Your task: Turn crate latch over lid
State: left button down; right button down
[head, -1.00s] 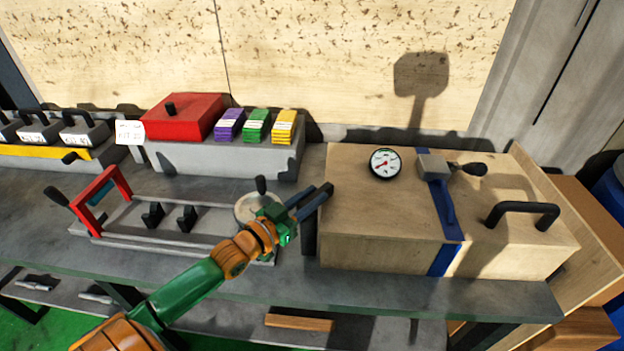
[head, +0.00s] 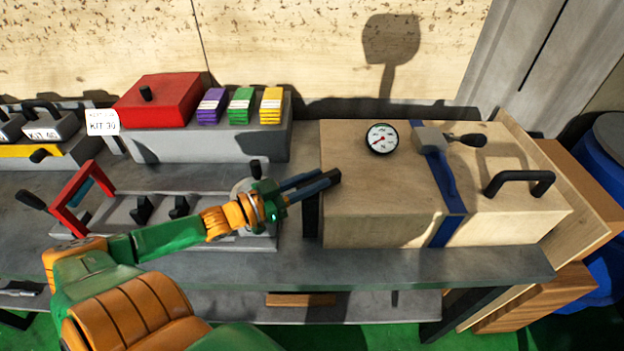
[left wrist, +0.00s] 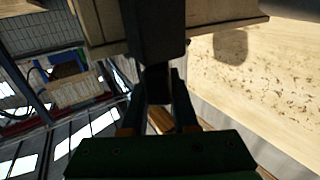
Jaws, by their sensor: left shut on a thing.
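The wooden crate (head: 375,195) stands on the right of the bench with its lid closed on top. My left gripper (head: 328,181) is at the crate's left end, its fingers pointing right and their dark tips overlapping the crate's left edge. In the left wrist view the fingers (left wrist: 157,100) close on a dark block, the crate latch (left wrist: 155,35), which runs up from between them. How far the latch lies over the lid is hidden by the fingers. My right gripper does not show.
The crate carries a round gauge (head: 382,138), a blue strap (head: 443,190) with a dark-knobbed lever, and a black handle (head: 519,183). A fixture with a red frame (head: 75,200) lies left. A red box (head: 170,101) and several coloured stacks stand behind on a grey block.

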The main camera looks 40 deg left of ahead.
aim_at(297, 188)
pick_arm(q)
jog(key=c, duration=0.7)
grip_release()
jog(key=shift+f, duration=0.1)
jog(key=shift+w+d, duration=0.1)
jog(key=shift+w, duration=0.1)
jog(key=p+v, duration=0.2)
jog(key=v, duration=0.4)
jog(key=shift+s+a, duration=0.2)
jog(key=shift+s, duration=0.3)
